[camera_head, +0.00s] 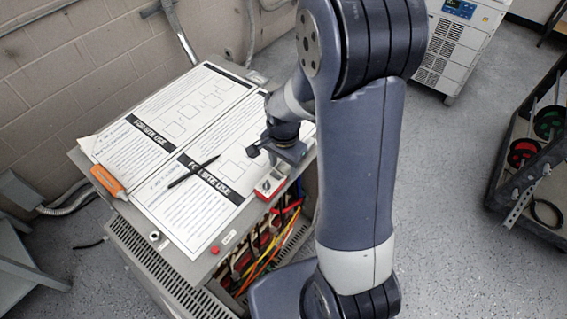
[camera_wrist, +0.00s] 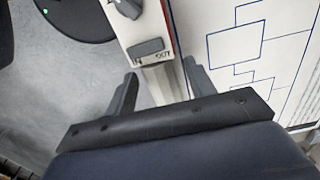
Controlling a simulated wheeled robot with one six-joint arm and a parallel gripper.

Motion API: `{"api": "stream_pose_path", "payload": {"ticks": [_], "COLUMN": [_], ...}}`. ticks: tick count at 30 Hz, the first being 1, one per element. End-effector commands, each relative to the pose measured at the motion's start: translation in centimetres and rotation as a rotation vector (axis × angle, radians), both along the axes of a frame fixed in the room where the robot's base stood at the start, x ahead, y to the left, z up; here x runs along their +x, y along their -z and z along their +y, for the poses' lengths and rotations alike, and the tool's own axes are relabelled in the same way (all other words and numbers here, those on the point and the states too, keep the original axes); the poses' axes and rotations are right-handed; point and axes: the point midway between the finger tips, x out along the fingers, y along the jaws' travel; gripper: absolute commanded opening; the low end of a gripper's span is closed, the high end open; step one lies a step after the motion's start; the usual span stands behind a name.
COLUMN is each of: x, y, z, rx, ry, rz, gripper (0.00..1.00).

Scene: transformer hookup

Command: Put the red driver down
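I see no clearly red driver in either view. An orange-handled tool (camera_head: 110,182) lies at the left edge of the cabinet top (camera_head: 200,262), and I cannot tell whether it is a driver. My gripper (camera_head: 268,152) is over the right part of the cabinet top, well away from that tool. In the wrist view the two fingers of my gripper (camera_wrist: 160,78) stand apart with nothing held between them. A small red and white box (camera_head: 270,184) sits just below my gripper in the head view. Its knob and grey switch show beyond the fingers in the wrist view (camera_wrist: 148,30).
Printed sheets (camera_head: 205,125) cover most of the cabinet top, with a black pen (camera_head: 193,172) on them. Coloured wires (camera_head: 268,245) fill the open cabinet front. A dark cart (camera_head: 520,195) with red and green spools stands at right. A white unit (camera_head: 455,45) stands behind.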

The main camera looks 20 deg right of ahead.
Motion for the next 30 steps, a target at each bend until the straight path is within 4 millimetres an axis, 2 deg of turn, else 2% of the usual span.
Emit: {"api": "stream_pose_path", "payload": {"ticks": [7, 11, 14, 24, 30], "x": [0.0, 0.1, 0.1, 0.1, 0.1], "y": [-0.1, -0.8, -2.2, -9.1, -11.5], "z": [0.0, 0.0, 0.0, 0.0, -0.1], "rx": [0.001, 0.0, 0.001, 0.001, 0.0], "ry": [0.0, 0.0, 0.0, 0.0, 0.0], "rz": [-0.001, -0.002, -0.004, -0.006, -0.002], "gripper": [0.53, 0.53, 0.53, 0.53, 0.53]}}
